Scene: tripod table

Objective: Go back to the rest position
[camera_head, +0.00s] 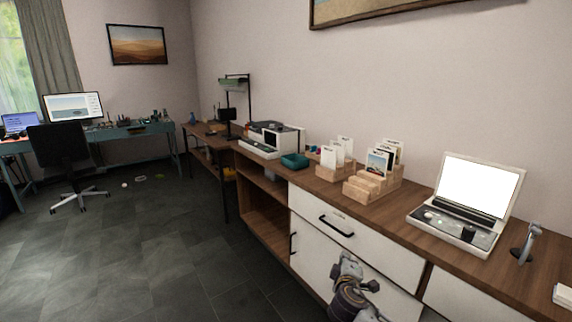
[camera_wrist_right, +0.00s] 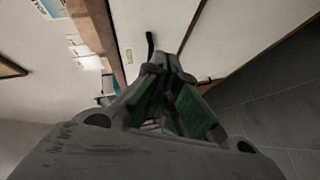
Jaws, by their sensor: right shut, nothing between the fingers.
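My right gripper (camera_head: 346,268) shows at the bottom of the head view, in front of the white lower cabinet front (camera_head: 330,262). In the right wrist view its fingers (camera_wrist_right: 172,66) come together at the tips with nothing between them. A dark handle (camera_wrist_right: 151,46) on a white front shows just beyond the fingertips there; I cannot tell the exact gap. My left gripper is not in view.
A long wooden sideboard (camera_head: 405,231) runs along the right, with a white drawer (camera_head: 318,207). On it are a laptop-like device (camera_head: 455,235), wooden card holders (camera_head: 372,185) and a teal box (camera_head: 294,160). A desk chair (camera_head: 62,150) stands far left. The grey floor (camera_head: 130,240) is mostly clear.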

